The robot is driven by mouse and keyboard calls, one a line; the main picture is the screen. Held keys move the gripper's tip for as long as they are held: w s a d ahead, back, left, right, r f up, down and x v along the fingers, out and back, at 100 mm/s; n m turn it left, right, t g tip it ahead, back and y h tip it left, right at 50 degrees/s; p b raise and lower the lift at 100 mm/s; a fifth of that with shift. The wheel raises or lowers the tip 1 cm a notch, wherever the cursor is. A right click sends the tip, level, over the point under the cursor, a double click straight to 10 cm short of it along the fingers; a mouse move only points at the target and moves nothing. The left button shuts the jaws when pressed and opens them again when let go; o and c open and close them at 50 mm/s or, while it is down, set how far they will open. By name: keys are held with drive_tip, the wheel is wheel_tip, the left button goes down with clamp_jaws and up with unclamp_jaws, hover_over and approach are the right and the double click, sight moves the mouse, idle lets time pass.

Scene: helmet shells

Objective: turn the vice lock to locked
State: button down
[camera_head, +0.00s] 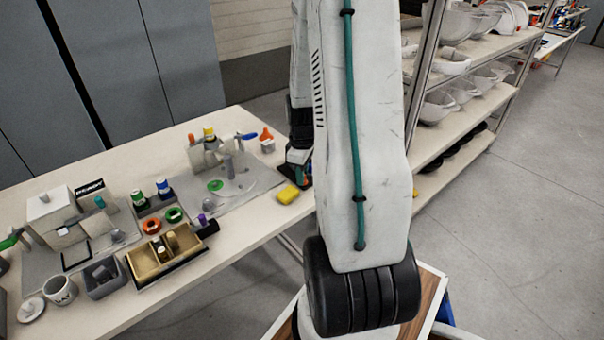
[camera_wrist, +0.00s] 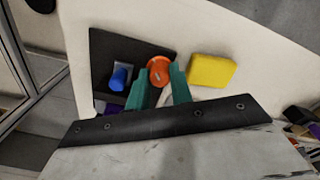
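In the wrist view, an orange round knob (camera_wrist: 161,71) with a small light bar across it sits on a dark plate (camera_wrist: 105,45). It looks like the vice lock, but I cannot tell its setting. My gripper (camera_wrist: 160,78) has its two green fingers apart, one on each side of the knob's near edge. I cannot tell whether they touch it. A blue knob (camera_wrist: 120,76) on a grey metal block stands just left of it on the same plate. In the head view the plate (camera_head: 290,173) shows at the table's right edge; my arm hides the knob and most of the gripper.
A yellow block (camera_wrist: 212,70) lies close to the right of the fingers; it also shows in the head view (camera_head: 288,194). Fixtures, a brass-coloured tray (camera_head: 140,266) and a mug (camera_head: 60,290) stand farther left on the table. A shelf with bowl-like shells (camera_head: 437,106) stands right.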

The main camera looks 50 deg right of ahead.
drive_tip(key=shift+m, duration=0.3)
drive_tip(key=m, duration=0.3)
drive_tip(key=shift+m, duration=0.3)
drive_tip(key=m, duration=0.4)
drive_tip(key=shift+m, duration=0.3)
drive_tip(key=m, duration=0.4)
drive_tip(key=shift+m, duration=2.5)
drive_tip(key=shift+d, duration=0.1)
drive_tip(key=c, duration=1.5)
unclamp_jaws()
